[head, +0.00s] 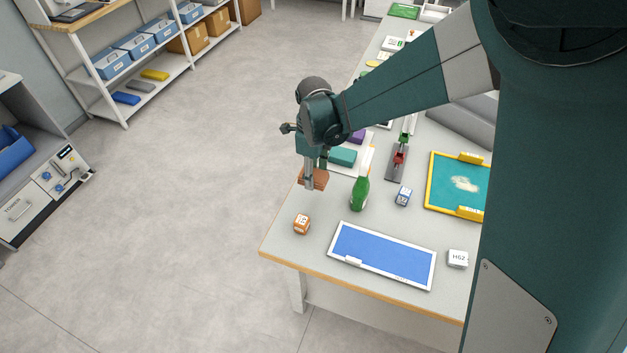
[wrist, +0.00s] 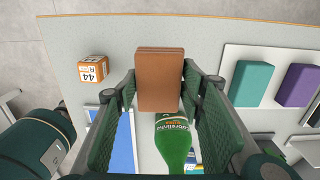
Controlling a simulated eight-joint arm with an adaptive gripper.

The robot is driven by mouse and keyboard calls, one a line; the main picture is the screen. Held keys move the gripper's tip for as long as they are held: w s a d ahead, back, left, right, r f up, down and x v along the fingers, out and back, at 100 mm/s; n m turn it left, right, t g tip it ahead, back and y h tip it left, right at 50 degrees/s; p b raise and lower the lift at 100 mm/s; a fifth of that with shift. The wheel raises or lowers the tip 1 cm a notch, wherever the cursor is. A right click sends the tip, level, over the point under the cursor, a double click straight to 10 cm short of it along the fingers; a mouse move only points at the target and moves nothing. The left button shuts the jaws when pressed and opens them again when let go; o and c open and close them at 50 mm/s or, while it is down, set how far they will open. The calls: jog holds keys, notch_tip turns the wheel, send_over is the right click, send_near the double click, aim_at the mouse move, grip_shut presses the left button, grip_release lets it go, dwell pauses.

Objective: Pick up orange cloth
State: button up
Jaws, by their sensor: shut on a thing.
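The orange cloth (head: 314,180) is a folded, brownish-orange block. My gripper (head: 312,166) points down at the table's left edge with the cloth between its fingers. In the wrist view the cloth (wrist: 160,92) sits between the two green finger pads of my gripper (wrist: 160,78), which is shut on it. Whether the cloth touches the table or hangs just above it, I cannot tell. A teal cloth (wrist: 252,83) and a purple cloth (wrist: 298,85) lie on a white tray (wrist: 230,62) to the right.
An orange-and-white cube (head: 301,224) is near the table corner. A blue panel with a white frame (head: 382,254), a small blue-white cube (head: 403,195) and a white cube (head: 457,258) are nearby.

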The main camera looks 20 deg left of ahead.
jog(key=shift+r, duration=0.65)
